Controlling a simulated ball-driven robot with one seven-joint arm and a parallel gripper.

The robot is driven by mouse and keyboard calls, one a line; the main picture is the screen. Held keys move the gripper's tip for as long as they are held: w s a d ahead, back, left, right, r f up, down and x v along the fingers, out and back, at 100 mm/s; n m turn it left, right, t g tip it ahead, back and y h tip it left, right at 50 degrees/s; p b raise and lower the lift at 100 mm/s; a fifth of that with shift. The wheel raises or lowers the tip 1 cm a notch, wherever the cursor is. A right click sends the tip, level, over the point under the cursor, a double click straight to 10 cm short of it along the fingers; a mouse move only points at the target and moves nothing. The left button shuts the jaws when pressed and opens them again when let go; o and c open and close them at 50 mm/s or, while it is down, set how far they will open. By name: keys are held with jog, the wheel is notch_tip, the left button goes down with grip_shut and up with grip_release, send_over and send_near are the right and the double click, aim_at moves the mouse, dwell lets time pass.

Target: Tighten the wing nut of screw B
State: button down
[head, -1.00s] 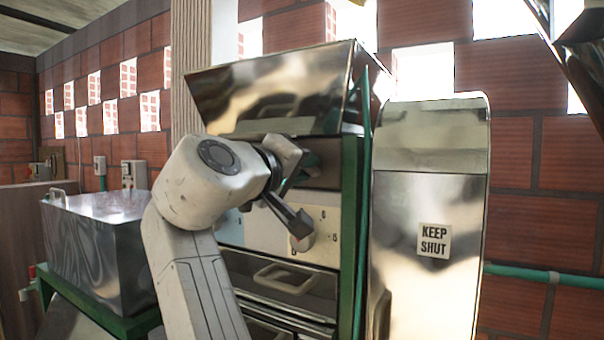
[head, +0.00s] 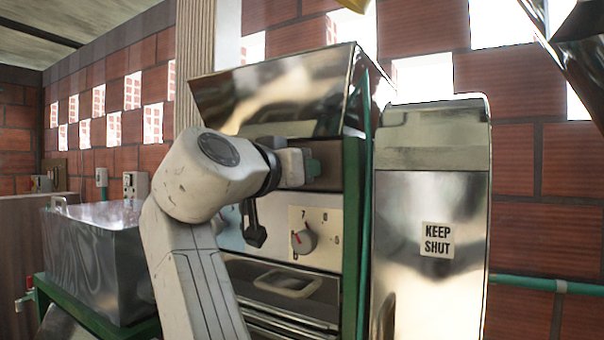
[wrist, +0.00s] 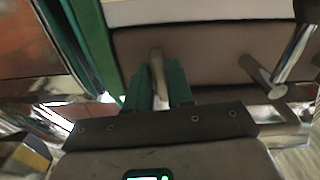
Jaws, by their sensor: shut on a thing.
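My gripper (head: 313,166) is raised against the dark panel below the steel hopper, its green fingertips at the panel. In the wrist view my gripper (wrist: 160,72) has its green fingers on either side of a small tan upright piece (wrist: 157,62), which looks like a wing of a wing nut. The fingers are shut on it. Its screw and most of the nut are hidden, and no letter B is legible. In the wrist view a second metal piece (wrist: 260,74), like a rod or handle, stands out of the panel to the right.
A numbered dial (head: 304,242) and a drawer handle (head: 287,283) lie below my gripper. A green frame post (head: 351,230) and a steel cover marked KEEP SHUT (head: 432,190) stand to the right. A steel box (head: 95,250) stands at the left.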

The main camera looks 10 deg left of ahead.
jog(key=shift+f+m, duration=0.25)
jog(key=shift+m, duration=0.25)
jog(key=c, duration=1.1)
grip_release()
jog(key=shift+r, duration=0.15)
jog(key=shift+o, duration=0.2)
jog(key=shift+s, duration=0.1)
jog(key=b+v, duration=0.3)
jog(key=v, duration=0.7)
jog(key=shift+s+a+b, duration=0.2)
jog(key=shift+s+b, duration=0.1)
jog(key=shift+b, duration=0.05)
